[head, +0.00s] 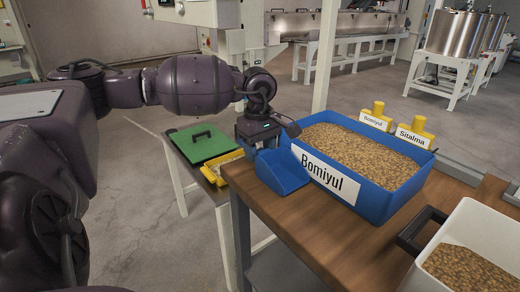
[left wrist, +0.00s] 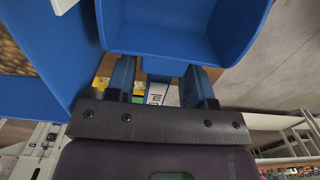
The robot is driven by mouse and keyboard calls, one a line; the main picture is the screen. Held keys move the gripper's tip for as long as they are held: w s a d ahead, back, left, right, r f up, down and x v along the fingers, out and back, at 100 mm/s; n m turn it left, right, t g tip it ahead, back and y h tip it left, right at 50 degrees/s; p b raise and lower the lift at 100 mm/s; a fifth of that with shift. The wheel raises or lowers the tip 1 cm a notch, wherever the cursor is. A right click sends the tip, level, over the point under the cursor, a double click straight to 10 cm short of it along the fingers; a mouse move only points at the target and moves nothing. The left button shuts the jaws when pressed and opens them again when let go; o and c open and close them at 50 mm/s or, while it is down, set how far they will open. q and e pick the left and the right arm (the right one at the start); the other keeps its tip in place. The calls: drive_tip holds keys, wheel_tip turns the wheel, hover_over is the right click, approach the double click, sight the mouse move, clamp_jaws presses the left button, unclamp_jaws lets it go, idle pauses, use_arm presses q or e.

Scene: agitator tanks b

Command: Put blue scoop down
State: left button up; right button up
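The blue scoop (head: 282,172) is at the left end of the wooden table, beside the blue bin labelled Bomiyul. My left gripper (head: 258,138) is above and behind it and appears shut on its handle. In the left wrist view the scoop's bowl (left wrist: 185,28) fills the top, with the handle (left wrist: 164,67) between the fingers of my left gripper (left wrist: 162,82). The scoop looks empty in the head view. I cannot tell whether its underside touches the table. My right gripper is not in view.
The blue bin (head: 385,198) holds brown pellets. A white bin (head: 422,266) with pellets and a dark frame (head: 418,230) stand at right. Yellow labelled blocks (head: 415,132) are behind. A lower stand with a green lid (head: 203,147) is at left. Bare tabletop (head: 310,228) lies in front.

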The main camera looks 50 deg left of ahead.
sight(258, 146)
use_arm(q)
wheel_tip(258, 146, up, 12)
drive_tip(key=p, duration=0.1)
drive_tip(key=shift+a+r, duration=0.15)
drive_tip(key=shift+a, duration=0.1)
idle(0.4)
drive_tip(key=shift+s, duration=0.1)
idle(0.5)
